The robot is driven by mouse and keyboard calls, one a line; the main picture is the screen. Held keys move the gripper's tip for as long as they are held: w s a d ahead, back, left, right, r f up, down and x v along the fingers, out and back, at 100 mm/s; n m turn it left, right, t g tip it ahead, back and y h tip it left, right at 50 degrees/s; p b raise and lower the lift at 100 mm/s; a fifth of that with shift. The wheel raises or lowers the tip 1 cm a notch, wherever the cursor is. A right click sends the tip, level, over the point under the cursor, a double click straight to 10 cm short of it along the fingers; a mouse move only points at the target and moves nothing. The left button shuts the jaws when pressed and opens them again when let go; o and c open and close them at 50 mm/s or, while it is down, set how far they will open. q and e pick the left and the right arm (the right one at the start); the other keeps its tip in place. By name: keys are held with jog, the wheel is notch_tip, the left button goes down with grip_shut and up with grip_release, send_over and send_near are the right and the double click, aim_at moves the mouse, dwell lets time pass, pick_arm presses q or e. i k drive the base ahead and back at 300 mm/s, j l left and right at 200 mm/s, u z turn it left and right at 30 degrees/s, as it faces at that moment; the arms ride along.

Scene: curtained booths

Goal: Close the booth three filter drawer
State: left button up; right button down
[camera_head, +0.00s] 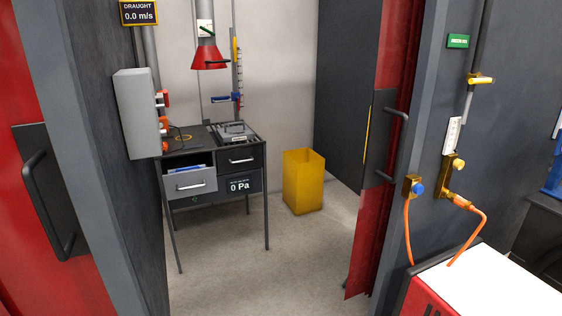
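A dark workbench (205,152) stands inside the booth, seen through the open doorway. A light grey drawer (190,186) with a bar handle sits at its lower left. This drawer is pulled out, and something blue and white shows inside it. A dark drawer front (240,160) with a bar handle beside it looks flush with the bench. No label in view tells which of them is the filter drawer, and no booth number is legible. Neither of my grippers is in view.
A red curtain (366,235) and a dark panel with a handle (382,140) edge the doorway's right side. A yellow bin (304,181) stands right of the bench. A red and white machine (480,285) with orange hoses is at front right. The floor between is clear.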

aim_at(178, 185)
jog(key=i+l+u, duration=0.1)
jog(key=i, duration=0.45)
jog(key=i+l+u, duration=0.1)
jog(key=i, duration=0.45)
jog(key=i+l+u, duration=0.1)
jog(key=i, duration=0.45)
jog(key=l, duration=0.1)
